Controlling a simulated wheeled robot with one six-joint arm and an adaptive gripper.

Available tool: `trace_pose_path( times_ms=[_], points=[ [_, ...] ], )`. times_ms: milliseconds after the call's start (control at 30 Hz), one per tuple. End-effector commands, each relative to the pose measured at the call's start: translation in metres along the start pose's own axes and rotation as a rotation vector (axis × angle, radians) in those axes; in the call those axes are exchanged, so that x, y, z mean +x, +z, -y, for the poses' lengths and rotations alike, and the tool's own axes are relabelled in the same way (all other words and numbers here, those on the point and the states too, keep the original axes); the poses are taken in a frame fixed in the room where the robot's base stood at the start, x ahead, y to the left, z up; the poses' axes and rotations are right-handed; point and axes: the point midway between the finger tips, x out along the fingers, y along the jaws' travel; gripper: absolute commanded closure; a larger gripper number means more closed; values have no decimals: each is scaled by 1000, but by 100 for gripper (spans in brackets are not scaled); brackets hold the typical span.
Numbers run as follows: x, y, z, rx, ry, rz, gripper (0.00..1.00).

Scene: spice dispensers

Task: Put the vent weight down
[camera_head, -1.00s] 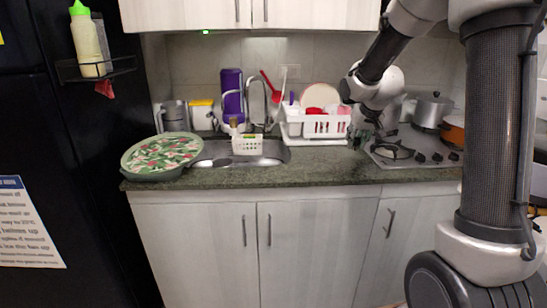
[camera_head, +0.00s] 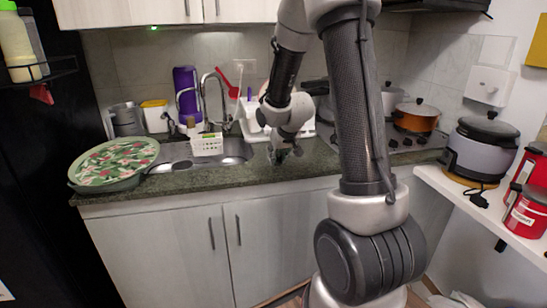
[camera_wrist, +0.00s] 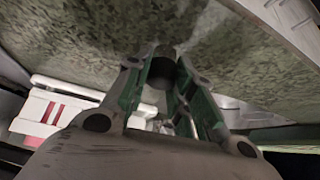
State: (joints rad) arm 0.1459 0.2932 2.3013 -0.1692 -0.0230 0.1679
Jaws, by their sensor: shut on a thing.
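My gripper (camera_head: 283,155) is low over the green stone counter (camera_head: 215,178), in front of the dish rack and right of the sink. In the wrist view my gripper (camera_wrist: 162,62) has its green-padded fingers closed around a small dark cylindrical piece, which I take as the vent weight (camera_wrist: 160,73). The counter (camera_wrist: 90,45) fills the upper part of that view. I cannot tell whether the piece touches the counter. In the head view the vent weight is too small and hidden by the gripper to make out.
The white dish rack (camera_head: 250,125) stands behind my gripper. The sink (camera_head: 235,150), a white basket (camera_head: 207,145) and a patterned round dish (camera_head: 115,162) lie to the left. An orange pot (camera_head: 416,116) and a rice cooker (camera_head: 484,150) are to the right.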

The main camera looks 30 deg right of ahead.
Motion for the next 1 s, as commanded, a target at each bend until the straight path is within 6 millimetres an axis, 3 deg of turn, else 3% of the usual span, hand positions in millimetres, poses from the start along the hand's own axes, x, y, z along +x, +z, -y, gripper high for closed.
trace_pose_path(
  times_ms=[433, 467, 567, 1000],
  points=[
    [8, 7, -3, -2, -1, 0, 100],
    [8, 7, -3, -2, -1, -1, 70],
    [7, 7, -3, -2, -1, -1, 54],
    [-2, -2, 0, -1, -1, -5, 54]
  ],
)
